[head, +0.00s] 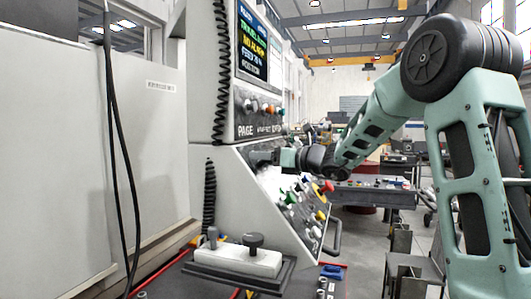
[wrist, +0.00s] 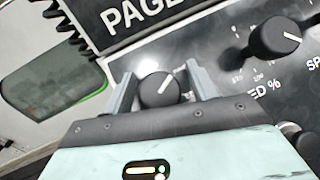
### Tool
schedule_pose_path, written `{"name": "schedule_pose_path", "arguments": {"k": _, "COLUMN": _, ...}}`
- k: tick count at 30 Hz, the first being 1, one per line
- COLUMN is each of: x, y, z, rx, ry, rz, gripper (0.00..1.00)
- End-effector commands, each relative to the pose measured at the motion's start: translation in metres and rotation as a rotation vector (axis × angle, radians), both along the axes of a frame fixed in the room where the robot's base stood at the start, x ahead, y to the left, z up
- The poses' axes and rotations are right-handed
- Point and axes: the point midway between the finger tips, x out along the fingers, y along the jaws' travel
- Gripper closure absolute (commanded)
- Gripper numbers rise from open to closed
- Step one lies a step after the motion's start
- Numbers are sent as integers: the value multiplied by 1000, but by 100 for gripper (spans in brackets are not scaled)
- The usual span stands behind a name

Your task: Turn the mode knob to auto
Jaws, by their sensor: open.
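My gripper (wrist: 158,82) is open, with one grey finger on each side of this knob. I cannot tell whether the fingers touch it. The knob's own label is hidden, so I cannot confirm that it is the mode knob. In the head view my gripper (head: 265,156) is at the sloped control panel (head: 245,180), and the knob is hidden behind it.
A second black knob (wrist: 274,40) sits to the right, near a "%" label. In the head view, coloured buttons (head: 308,205) cover the lower panel, a display (head: 252,42) is above, and a coiled black cable (head: 209,198) hangs left.

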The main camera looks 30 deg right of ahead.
Motion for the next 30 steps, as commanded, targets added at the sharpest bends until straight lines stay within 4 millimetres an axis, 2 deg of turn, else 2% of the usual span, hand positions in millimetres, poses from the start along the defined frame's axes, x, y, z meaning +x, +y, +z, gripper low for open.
{"name": "schedule_pose_path", "arguments": {"k": 8, "x": 2, "y": 1, "z": 0, "rx": -1, "ry": 0, "rz": 0, "gripper": 42}}
{"name": "schedule_pose_path", "arguments": {"k": 9, "x": 2, "y": 1, "z": 0, "rx": -1, "ry": 0, "rz": 0, "gripper": 45}}
{"name": "schedule_pose_path", "arguments": {"k": 13, "x": 2, "y": 1, "z": 0, "rx": -1, "ry": 0, "rz": 0, "gripper": 81}}
{"name": "schedule_pose_path", "arguments": {"k": 14, "x": 2, "y": 1, "z": 0, "rx": -1, "ry": 0, "rz": 0, "gripper": 85}}
{"name": "schedule_pose_path", "arguments": {"k": 30, "x": 1, "y": 0, "z": -4, "rx": -86, "ry": -67, "rz": 79, "gripper": 85}}
